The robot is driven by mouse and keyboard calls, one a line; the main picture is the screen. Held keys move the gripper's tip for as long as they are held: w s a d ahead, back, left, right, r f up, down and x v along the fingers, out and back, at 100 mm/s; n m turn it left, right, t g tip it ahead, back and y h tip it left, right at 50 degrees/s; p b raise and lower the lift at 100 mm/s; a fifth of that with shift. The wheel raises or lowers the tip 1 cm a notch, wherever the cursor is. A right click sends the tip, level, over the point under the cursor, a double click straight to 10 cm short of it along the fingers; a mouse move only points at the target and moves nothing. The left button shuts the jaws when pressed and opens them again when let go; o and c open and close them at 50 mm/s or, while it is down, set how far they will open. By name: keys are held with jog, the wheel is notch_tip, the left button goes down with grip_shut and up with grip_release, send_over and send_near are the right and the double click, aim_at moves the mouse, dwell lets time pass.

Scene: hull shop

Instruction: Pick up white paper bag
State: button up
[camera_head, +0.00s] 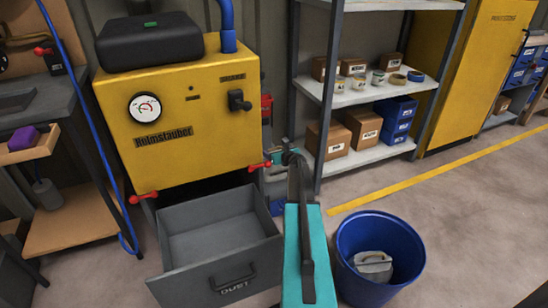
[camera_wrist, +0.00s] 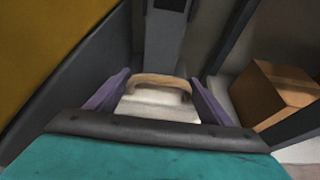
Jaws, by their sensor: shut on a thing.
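A white bag (camera_wrist: 158,108) with a tan handle strip across its top sits between the purple fingers of my gripper (camera_wrist: 160,78) in the wrist view. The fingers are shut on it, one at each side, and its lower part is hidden. In the camera_head view my gripper (camera_head: 277,158) is beside the right side of the yellow machine, partly hidden by my arm. The bag is hard to make out there. A separate grey-white bag-like thing (camera_head: 373,268) with a handle lies inside the blue bucket (camera_head: 352,232).
The yellow machine (camera_head: 190,105) has a grey drawer (camera_head: 225,275) marked DUST, pulled open and empty, left of my arm. Shelves (camera_head: 350,95) with cartons and blue bins stand right of my gripper. A carton (camera_wrist: 275,90) shows close by. Floor right of the bucket is clear.

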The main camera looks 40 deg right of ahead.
jog(key=shift+r+p, duration=0.5)
jog(key=shift+r, duration=0.35)
jog(key=shift+r+p, duration=0.55)
jog(key=shift+r, duration=0.35)
jog(key=s+a+p, duration=0.1)
jog(key=s+a, duration=0.2)
jog(key=s, duration=0.5)
jog(key=s+a+p, duration=0.1)
jog(key=s+a, duration=0.2)
jog(key=s, duration=0.5)
jog(key=shift+s+a, duration=0.35)
jog(key=shift+a, duration=0.05)
